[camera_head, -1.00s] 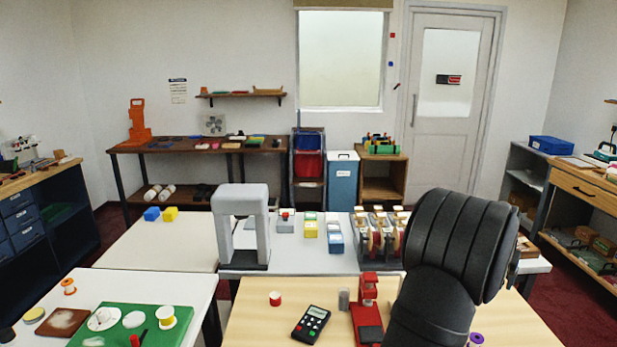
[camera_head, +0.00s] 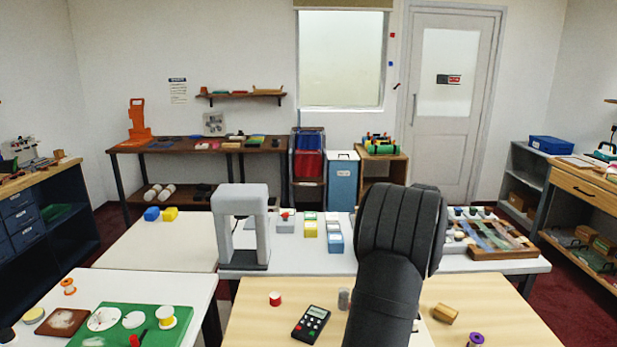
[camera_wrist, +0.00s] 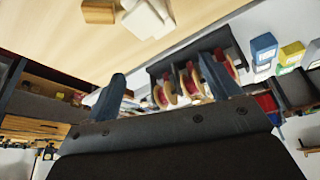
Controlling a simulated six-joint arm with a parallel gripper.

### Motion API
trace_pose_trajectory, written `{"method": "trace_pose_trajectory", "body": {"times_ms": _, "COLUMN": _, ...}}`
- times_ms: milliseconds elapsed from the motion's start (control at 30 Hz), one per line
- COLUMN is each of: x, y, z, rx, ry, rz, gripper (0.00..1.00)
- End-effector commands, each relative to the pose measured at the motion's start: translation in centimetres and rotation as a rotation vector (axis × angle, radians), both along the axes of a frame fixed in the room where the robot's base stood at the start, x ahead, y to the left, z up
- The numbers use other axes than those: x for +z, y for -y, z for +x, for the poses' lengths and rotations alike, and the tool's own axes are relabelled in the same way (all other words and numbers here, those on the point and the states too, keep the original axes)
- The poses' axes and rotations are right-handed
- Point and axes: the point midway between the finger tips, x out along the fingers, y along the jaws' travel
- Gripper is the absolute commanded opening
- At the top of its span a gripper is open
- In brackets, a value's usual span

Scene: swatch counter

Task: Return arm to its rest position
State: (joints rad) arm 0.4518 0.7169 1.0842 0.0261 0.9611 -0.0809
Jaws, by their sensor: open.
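My gripper (camera_wrist: 165,88) shows in the wrist view with its two blue-grey fingers spread apart and nothing between them. My black arm stands in the right middle of the head view, over the light wood counter (camera_head: 258,318) and in front of the white table. The gripper itself cannot be made out in the head view. In the wrist view, a dark rack (camera_wrist: 217,42) with several ribbon spools appears beyond the fingers, with no visible contact.
A calculator (camera_head: 311,323), a red spool (camera_head: 275,298), a wooden block (camera_head: 445,313) and a purple spool (camera_head: 475,339) lie on the counter. Behind stand a grey arch (camera_head: 227,230) and a tray of ribbons (camera_head: 503,253). The counter's right part is mostly clear.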

Motion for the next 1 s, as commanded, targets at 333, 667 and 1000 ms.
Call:
{"method": "trace_pose_trajectory", "body": {"times_ms": 333, "x": 0.0, "y": -6.1, "z": 3.2, "rx": 0.125, "ry": -0.002, "rz": 0.002, "gripper": 0.81}}
{"method": "trace_pose_trajectory", "body": {"times_ms": 667, "x": 0.1, "y": -8.9, "z": 4.4, "rx": 0.183, "ry": -0.004, "rz": 0.001, "gripper": 0.81}}
{"method": "trace_pose_trajectory", "body": {"times_ms": 1000, "x": 0.0, "y": -9.1, "z": 4.5, "rx": 0.185, "ry": -0.003, "rz": 0.002, "gripper": 0.89}}
